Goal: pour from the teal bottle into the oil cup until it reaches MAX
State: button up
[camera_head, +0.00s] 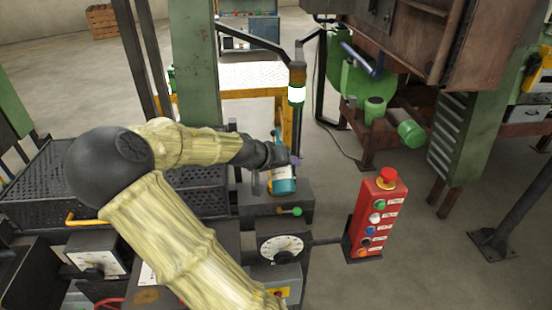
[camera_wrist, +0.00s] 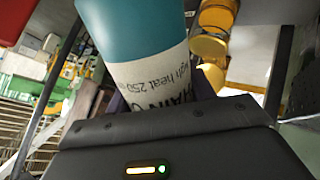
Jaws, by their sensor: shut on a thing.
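My gripper (camera_head: 284,160) is shut on the teal bottle (camera_head: 284,187), near the middle of the head view. The bottle looks slightly tilted there, just above or at a dark grey block; I cannot tell whether it touches. In the wrist view the bottle (camera_wrist: 135,25) fills the top middle, with a pale label reading "high heat 250". The dark gripper body (camera_wrist: 165,125) covers the label's lower part. I cannot make out the oil cup or its MAX mark in either view. The bottle's mouth and any liquid are hidden.
The dark grey block (camera_head: 265,208) has a green-tipped lever. A dial box (camera_head: 280,248) stands in front of it. A red button box (camera_head: 372,215) stands to the right. A post with a lit white band (camera_head: 297,94) rises behind the bottle. A black mesh basket (camera_head: 40,195) lies left.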

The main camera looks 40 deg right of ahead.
aim_at(283, 189)
jog(key=shift+s+r, duration=0.1)
jog(key=shift+s, duration=0.05)
jog(key=shift+s+a+f+n+g+y+p, duration=0.15)
jog(key=shift+s+f+n+g+y+p, duration=0.2)
jog(key=shift+f+g+y+p, duration=0.4)
jog(key=f+g+y+p, duration=0.1)
jog(key=s+a+f+n+g+p, duration=0.1)
jog(key=f, duration=0.1)
jog(key=shift+s+g+y, duration=0.15)
jog(key=shift+g+y, duration=0.2)
jog(key=n+b, duration=0.1)
jog(key=a+f+n+b, duration=0.1)
jog(key=shift+s+a+n+b, duration=0.15)
jog(key=shift+s+n+b, duration=0.15)
jog(key=shift+s, duration=0.1)
jog(key=shift+s+a+n+b, duration=0.3)
jog(key=shift+n+b, duration=0.3)
jog(key=shift+n, duration=0.25)
jog(key=shift+w+r, duration=0.1)
jog(key=shift+r, duration=0.05)
